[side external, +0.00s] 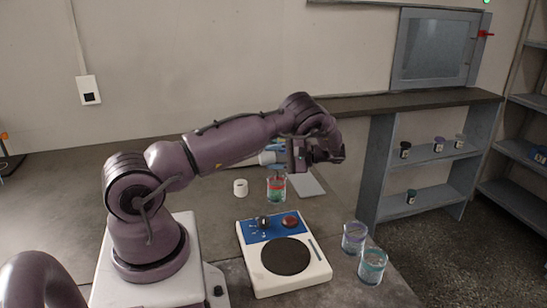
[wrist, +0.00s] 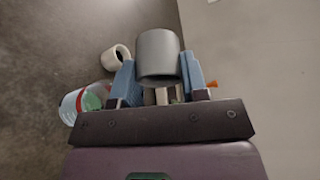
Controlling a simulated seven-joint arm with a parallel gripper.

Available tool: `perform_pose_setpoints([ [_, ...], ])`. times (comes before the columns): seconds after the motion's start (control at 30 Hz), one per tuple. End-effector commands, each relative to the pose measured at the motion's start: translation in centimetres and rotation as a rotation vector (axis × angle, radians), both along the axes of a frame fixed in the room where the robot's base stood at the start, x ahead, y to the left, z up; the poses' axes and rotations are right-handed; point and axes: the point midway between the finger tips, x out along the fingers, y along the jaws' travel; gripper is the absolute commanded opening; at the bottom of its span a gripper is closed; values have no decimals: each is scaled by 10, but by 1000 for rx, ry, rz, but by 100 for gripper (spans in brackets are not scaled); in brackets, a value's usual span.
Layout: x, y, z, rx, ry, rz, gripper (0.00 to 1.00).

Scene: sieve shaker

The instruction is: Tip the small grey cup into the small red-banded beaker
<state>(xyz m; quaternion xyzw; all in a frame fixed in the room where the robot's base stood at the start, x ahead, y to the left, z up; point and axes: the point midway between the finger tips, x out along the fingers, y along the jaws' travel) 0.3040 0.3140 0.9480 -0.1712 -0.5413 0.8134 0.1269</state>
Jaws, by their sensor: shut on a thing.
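My gripper (side external: 280,162) is shut on the small grey cup (wrist: 157,55), with a blue finger (wrist: 190,72) on each side of it. In the side view the grey cup (side external: 267,158) looks tipped well over on its side, just above the red-banded beaker (side external: 277,190). The beaker stands upright on the bench with green material inside. In the wrist view the beaker (wrist: 78,103) is at the lower left, partly hidden by my gripper. The inside of the cup and any flow from it cannot be made out.
A small white cup (side external: 240,187) stands left of the beaker. A balance-like device (side external: 284,265) with a dark round plate is in front. Purple-rimmed (side external: 354,238) and teal-rimmed (side external: 372,266) beakers stand at the right.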

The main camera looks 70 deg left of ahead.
Motion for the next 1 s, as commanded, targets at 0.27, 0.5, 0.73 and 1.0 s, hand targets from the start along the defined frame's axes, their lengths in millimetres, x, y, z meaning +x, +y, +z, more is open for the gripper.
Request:
perform_pose_setpoints([
  [0.27, 0, 0, 0, 0, -1, 0, 18],
  [0.5, 0, 0, 0, 1, 14, 0, 18],
  [0.73, 2, 0, 0, 6, 123, 0, 18],
  [1.0, 2, 0, 0, 4, 120, 0, 18],
])
